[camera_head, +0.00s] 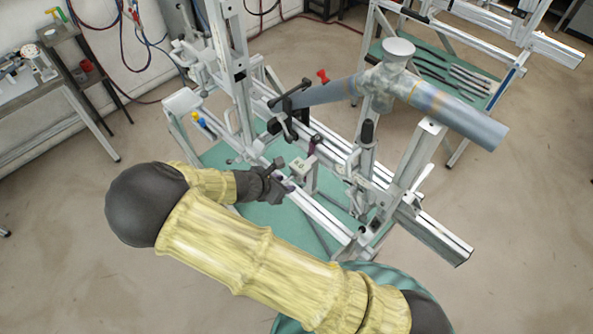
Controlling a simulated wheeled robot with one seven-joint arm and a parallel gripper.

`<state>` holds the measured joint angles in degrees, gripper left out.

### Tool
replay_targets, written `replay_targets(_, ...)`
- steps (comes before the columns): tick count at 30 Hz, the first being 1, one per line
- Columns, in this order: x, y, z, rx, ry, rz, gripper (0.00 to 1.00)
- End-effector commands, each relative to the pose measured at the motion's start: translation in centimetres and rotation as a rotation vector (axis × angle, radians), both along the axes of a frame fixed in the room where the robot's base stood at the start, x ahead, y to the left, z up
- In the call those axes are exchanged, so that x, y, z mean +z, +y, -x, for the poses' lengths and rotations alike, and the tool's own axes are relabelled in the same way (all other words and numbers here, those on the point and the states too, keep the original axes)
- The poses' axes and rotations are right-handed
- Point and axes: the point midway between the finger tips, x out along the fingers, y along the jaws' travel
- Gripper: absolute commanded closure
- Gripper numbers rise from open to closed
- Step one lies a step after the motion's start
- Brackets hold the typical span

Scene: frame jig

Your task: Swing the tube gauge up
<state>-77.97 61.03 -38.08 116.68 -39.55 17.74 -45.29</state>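My gripper (283,181) is at the end of my yellow-sleeved arm, low over the front rail of the metal jig (330,215). It is small and dark here, and I cannot tell whether its fingers are open or shut. A small pale block (301,167) with a dark purple-tipped part (313,145) stands just right of the fingertips; contact is unclear. I cannot tell for sure which part is the tube gauge. A grey-blue tube (455,112) with a lumpy joint lies across the top of the jig.
Black clamps (287,112) and a red knob (322,76) sit near the tube's left end. A black-topped post (367,133) stands right of the gripper. A tall upright (233,70) rises behind. Workbenches stand at left and back right; the floor at lower right is clear.

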Motion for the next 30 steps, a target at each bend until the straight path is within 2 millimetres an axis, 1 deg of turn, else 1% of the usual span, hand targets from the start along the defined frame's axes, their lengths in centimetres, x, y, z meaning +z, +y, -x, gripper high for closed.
replay_targets(1, 0.0, 0.0, 0.0, 0.000, 0.000, 0.000, 0.64)
replay_targets(2, 0.0, 0.0, 0.0, 0.000, 0.000, 0.000, 0.68)
replay_targets(6, 0.0, 0.0, 0.0, 0.000, 0.000, 0.000, 0.95)
replay_targets(7, 0.0, 0.0, 0.0, 0.000, 0.000, 0.000, 1.00)
replay_targets(13, 0.2, 0.0, 0.0, -0.001, 0.000, -0.001, 1.00)
replay_targets(24, 2.3, -0.2, -0.3, -0.001, -0.003, -0.001, 1.00)
replay_targets(30, 2.5, -0.2, -0.3, -0.001, -0.002, -0.001, 1.00)
